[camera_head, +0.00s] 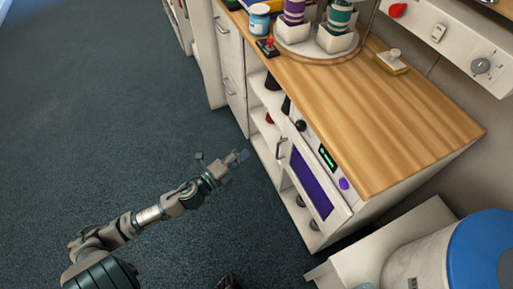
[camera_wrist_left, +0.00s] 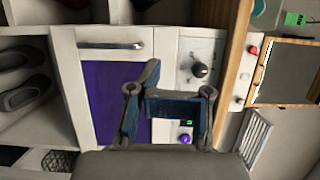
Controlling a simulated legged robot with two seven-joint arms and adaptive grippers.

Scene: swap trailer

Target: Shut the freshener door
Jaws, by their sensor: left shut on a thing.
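The freshener door (camera_head: 311,183) has a purple window, a white frame and a metal handle (camera_head: 281,148). It stands upright at the cabinet front, below a panel with a black knob, a green display (camera_head: 327,157) and a purple button. I cannot tell whether a gap is left behind it. The door also shows in the left wrist view (camera_wrist_left: 103,100), with its handle (camera_wrist_left: 110,45) at the top. My left gripper (camera_head: 242,156) is left of the door in the head view, apart from the handle. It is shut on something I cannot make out.
A wooden countertop (camera_head: 400,120) runs above the freshener, with a round stand of cups at the back. Open shelves with dark shoes (camera_wrist_left: 25,95) are beside the door. A white stool-like piece (camera_head: 395,245) stands at lower right. The carpet (camera_head: 110,110) at left is clear.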

